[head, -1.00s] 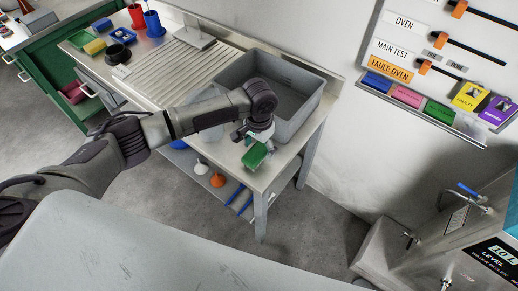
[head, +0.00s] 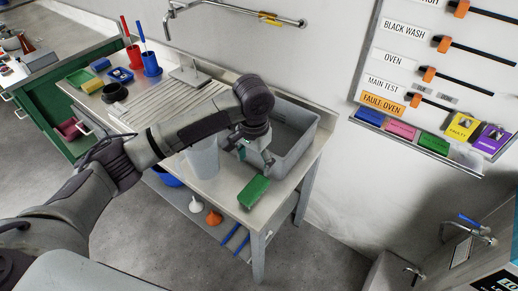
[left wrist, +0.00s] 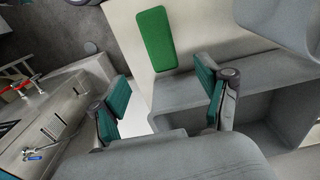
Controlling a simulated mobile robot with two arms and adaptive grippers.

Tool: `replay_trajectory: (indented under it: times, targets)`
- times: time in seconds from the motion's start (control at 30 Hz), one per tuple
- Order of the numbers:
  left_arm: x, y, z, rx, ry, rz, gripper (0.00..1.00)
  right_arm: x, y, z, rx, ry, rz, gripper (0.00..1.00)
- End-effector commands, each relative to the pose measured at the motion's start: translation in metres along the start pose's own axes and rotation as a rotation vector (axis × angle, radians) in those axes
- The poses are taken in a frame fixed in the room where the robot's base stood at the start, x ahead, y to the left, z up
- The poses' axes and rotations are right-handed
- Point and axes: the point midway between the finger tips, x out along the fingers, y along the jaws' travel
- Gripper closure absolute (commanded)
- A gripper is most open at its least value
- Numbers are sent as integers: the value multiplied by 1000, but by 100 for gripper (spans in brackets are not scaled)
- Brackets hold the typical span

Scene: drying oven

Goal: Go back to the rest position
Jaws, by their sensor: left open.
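My left gripper (head: 254,152) is open and empty, raised above the near rim of the grey basin. In the left wrist view its two teal-padded fingers (left wrist: 160,95) stand wide apart with nothing between them. A green block (head: 254,192) lies flat on the steel table's front right corner, apart from the gripper. It also shows beyond the fingers in the left wrist view (left wrist: 157,38). My left arm reaches in from the left, bent over the table. My right gripper is not in view.
Red and blue cups (head: 150,65) stand at the back left. A wall board (head: 395,60) hangs at right. Floor in front is clear.

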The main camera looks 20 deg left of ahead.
Motion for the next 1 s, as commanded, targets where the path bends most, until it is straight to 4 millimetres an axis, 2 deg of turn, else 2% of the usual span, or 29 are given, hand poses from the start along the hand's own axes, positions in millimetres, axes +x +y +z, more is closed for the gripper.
replay_trajectory:
  times: [0.17,0.27,0.37,0.53,0.6,0.7,0.83,1.0]
  targets:
    - [1,0,0,1,0,1,24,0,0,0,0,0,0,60]
    - [7,8,4,17,4,12,24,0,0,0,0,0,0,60]
    - [24,30,14,63,26,47,24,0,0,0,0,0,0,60]
    - [60,82,46,144,124,145,24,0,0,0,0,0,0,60]
    - [69,98,61,151,174,179,24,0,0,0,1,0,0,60]
    - [79,110,85,132,242,211,24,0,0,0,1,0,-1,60]
    - [88,109,120,66,310,209,24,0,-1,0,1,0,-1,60]
    - [95,89,163,-25,347,149,24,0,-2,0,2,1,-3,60]
